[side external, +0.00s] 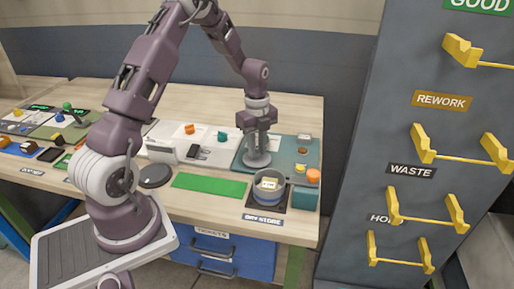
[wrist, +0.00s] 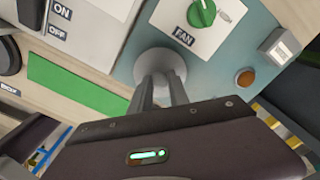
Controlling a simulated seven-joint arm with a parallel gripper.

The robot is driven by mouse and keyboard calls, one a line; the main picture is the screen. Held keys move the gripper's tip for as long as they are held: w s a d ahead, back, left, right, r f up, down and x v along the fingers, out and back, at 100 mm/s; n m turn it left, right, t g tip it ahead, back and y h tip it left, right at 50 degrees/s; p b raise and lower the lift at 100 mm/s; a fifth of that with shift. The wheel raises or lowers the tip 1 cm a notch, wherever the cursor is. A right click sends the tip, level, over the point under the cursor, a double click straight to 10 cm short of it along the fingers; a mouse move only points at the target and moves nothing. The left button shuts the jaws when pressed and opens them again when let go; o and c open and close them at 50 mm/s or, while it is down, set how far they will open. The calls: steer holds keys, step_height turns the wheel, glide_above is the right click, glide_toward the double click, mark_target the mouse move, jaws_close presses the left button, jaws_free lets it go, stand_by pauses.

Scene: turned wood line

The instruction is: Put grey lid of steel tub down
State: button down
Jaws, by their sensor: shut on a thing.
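My gripper (side external: 258,146) is shut on the grey lid (side external: 256,160), a round disc held from above. In the wrist view the lid (wrist: 160,62) shows at the ends of my gripper's fingers (wrist: 162,92), which hide part of it. The lid is over or on the teal panel; I cannot tell whether it touches. The steel tub (side external: 268,197) is round with a blue band and stands open at the front right of the table, in front of the lid. Something pale and yellow (side external: 268,184) is inside it.
A green mat (side external: 209,187) lies left of the tub. The teal panel (wrist: 225,75) carries a green FAN knob (wrist: 203,12). A teal box (side external: 304,199) and an orange piece (side external: 313,175) stand right of the tub. A dark disc (side external: 155,175) lies farther left.

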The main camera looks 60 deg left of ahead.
mark_target(257, 152)
steer(key=c, duration=1.2)
jaws_free()
steer(key=shift+f, duration=0.1)
steer(key=shift+c, duration=0.2)
steer(key=s+d+r+n+t, duration=0.1)
steer(key=d+r+n, duration=0.15)
steer(key=r, duration=0.65)
steer(key=s+d+r+n, duration=0.1)
steer(key=s+d+r, duration=0.15)
steer(key=r, duration=0.75)
steer(key=s+d+r+n+t, duration=0.2)
steer(key=s+d+n, duration=0.5)
steer(key=s, duration=0.3)
steer(key=s+d+r+n+t, duration=0.2)
steer(key=s+d+n, duration=0.5)
steer(key=s, duration=0.3)
steer(key=shift+s+r+t, duration=0.25)
steer(key=shift+t, duration=0.05)
